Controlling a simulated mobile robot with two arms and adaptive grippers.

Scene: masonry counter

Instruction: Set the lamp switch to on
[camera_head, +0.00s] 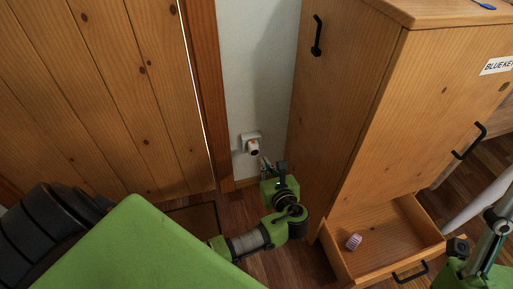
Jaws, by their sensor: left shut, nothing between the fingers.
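The lamp switch (250,138) is a small white plate with a white and orange knob, low on the pale wall between the wooden door and the cabinet. My left gripper (264,161) is shut and empty, with its fingertips just below and to the right of the switch's knob. I cannot tell whether the fingertips touch the knob. Which position the switch is in is too small to tell. Part of my right arm shows at the right edge; its gripper is not seen.
A wooden cabinet (345,120) with black handles stands right of the switch, close to my left gripper. Its low drawer (418,243) is pulled out, with a small pinkish striped object (353,242) inside. A plank door (110,90) fills the left. A blue item (485,5) lies on the cabinet top.

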